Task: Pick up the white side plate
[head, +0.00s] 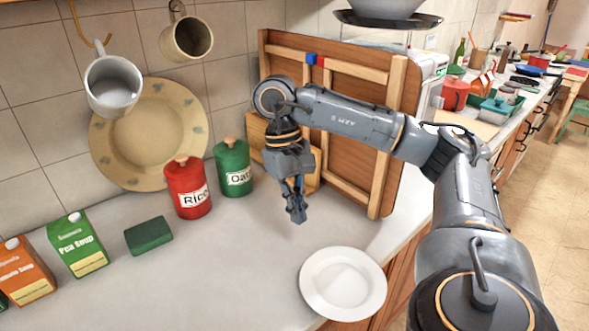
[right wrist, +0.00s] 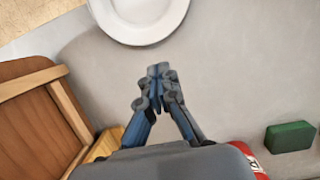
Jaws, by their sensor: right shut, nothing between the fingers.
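The white side plate (head: 343,284) lies flat on the grey counter near its front edge in the head view. It also shows at the top of the right wrist view (right wrist: 141,16), cut off by the frame. My right gripper (head: 297,215) points down above the counter, behind and to the left of the plate, and is apart from it. In the right wrist view its fingertips (right wrist: 158,72) are together with nothing between them. My left gripper is not in view.
A wooden frame (head: 385,140) leans behind my right arm. Red (head: 187,188) and green (head: 233,167) canisters, a green block (head: 148,236) and cartons (head: 77,244) stand on the counter. A large patterned plate (head: 150,135) leans on the wall below hanging mugs (head: 113,85).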

